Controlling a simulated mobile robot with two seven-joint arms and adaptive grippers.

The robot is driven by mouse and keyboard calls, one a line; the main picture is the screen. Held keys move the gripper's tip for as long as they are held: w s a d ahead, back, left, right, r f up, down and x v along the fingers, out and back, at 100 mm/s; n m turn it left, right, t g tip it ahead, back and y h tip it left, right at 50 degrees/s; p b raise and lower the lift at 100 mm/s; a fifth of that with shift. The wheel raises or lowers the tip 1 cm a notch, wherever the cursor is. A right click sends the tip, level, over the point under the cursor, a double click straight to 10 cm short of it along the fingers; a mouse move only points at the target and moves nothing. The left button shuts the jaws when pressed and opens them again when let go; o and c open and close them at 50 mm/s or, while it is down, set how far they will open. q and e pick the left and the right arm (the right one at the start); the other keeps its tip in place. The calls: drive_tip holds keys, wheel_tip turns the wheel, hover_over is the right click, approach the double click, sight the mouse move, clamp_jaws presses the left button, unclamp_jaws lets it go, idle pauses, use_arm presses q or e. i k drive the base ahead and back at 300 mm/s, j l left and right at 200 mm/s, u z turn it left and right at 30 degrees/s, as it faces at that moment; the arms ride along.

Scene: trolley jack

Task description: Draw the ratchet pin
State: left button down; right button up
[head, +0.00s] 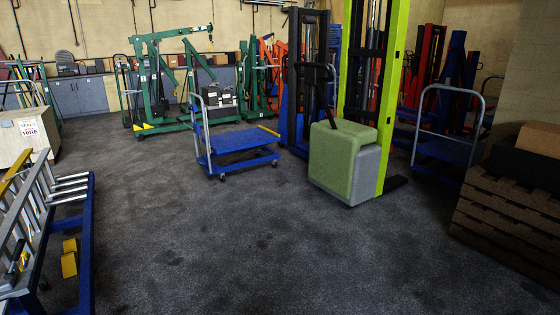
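I cannot make out a ratchet pin or a trolley jack in the head view; either may be hidden or too small to tell at this distance. Neither of my grippers is in the head view. A blue frame (86,235) with silver rails (35,205) is cut off by the left edge. A small black and yellow part (18,266) sits at its near end, and a yellow block (69,258) is at its right side.
A blue platform trolley (240,142) stands mid-floor. Right of it is a green-grey stacker (340,160) with a lime mast (392,95). A green hoist (150,85) stands behind. Stacked wooden pallets (505,215) fill the right edge. The central near floor (250,240) is clear.

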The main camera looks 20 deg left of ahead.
sight(24, 254)
drive_tip(key=i+u, duration=0.4)
drive_tip(key=i, duration=0.25)
drive_tip(key=i+l+u, duration=0.1)
drive_tip(key=i+u, duration=0.3)
drive_tip(key=i, duration=0.2)
drive_tip(key=i+j+u, duration=0.15)
drive_tip(key=i+u, duration=0.3)
drive_tip(key=i, duration=0.15)
drive_tip(key=i+u, duration=0.4)
drive_tip(key=i, duration=0.2)
drive_tip(key=i+j+u, duration=0.7)
